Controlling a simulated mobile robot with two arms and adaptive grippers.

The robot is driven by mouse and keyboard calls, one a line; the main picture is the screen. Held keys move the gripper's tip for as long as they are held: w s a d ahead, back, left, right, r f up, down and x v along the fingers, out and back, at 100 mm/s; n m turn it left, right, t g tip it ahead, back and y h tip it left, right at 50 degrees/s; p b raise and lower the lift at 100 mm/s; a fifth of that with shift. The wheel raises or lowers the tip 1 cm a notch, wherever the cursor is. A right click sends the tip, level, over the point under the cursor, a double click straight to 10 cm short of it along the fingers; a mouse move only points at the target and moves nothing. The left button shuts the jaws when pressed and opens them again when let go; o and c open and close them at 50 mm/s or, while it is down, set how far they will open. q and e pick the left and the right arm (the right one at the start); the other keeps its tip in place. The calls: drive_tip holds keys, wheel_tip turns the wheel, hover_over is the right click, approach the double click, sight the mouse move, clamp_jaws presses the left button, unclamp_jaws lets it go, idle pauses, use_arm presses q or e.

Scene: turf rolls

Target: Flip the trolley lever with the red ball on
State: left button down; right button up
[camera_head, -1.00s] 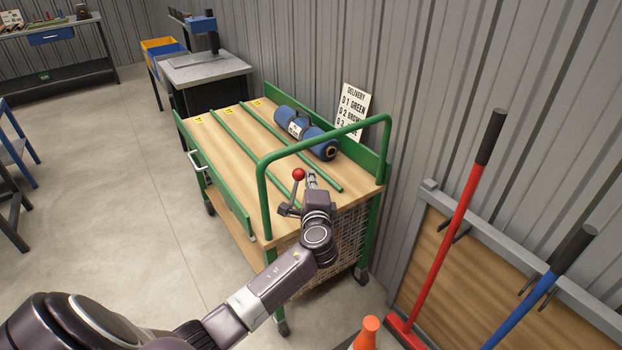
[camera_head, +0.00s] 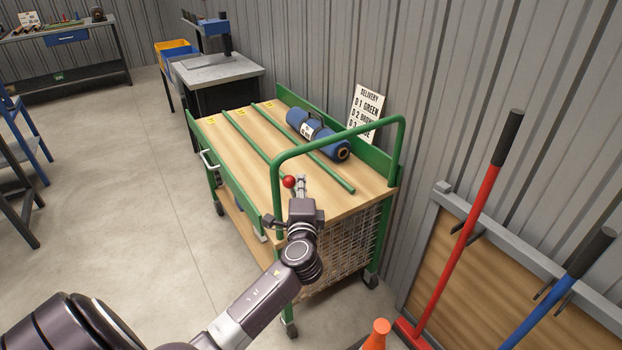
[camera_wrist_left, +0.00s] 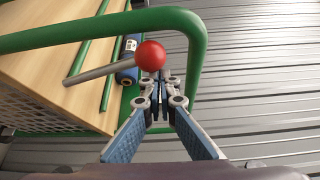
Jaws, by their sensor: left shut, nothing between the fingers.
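The trolley (camera_head: 350,203) has a green frame and a wooden top. Its lever ends in a red ball (camera_head: 289,182) near the front end hoop. In the left wrist view the red ball (camera_wrist_left: 151,55) sits on a grey rod (camera_wrist_left: 98,73) that slants down to the left. My left gripper (camera_head: 301,180) is shut and empty just right of the ball in the head view. In the left wrist view its fingertips (camera_wrist_left: 160,80) are just below and right of the ball. I cannot tell whether they touch it.
The green hoop (camera_head: 335,138) rises over the trolley's near end, close to my gripper. A blue roll (camera_head: 318,134) lies on the top. A red-handled broom (camera_head: 455,225) and an orange cone (camera_head: 376,334) stand to the right.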

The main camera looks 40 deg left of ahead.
sight(289, 187)
use_arm(q)
drive_tip(key=shift+s+a+f, duration=0.1)
drive_tip(key=shift+s+a, duration=0.1)
drive_tip(key=shift+s, duration=0.25)
drive_tip(key=shift+s+a+f, duration=0.1)
drive_tip(key=shift+s+a, duration=0.05)
drive_tip(key=shift+s, duration=0.25)
drive_tip(key=shift+s+a+f, duration=0.15)
drive_tip(key=shift+s, duration=0.25)
drive_tip(key=shift+s+a+f, duration=0.1)
drive_tip(key=shift+s+a, duration=0.05)
drive_tip(key=shift+s, duration=0.2)
drive_tip(key=shift+s+f, duration=0.1)
use_arm(e)
drive_tip(key=shift+s+f, duration=0.2)
drive_tip(key=shift+s, duration=0.15)
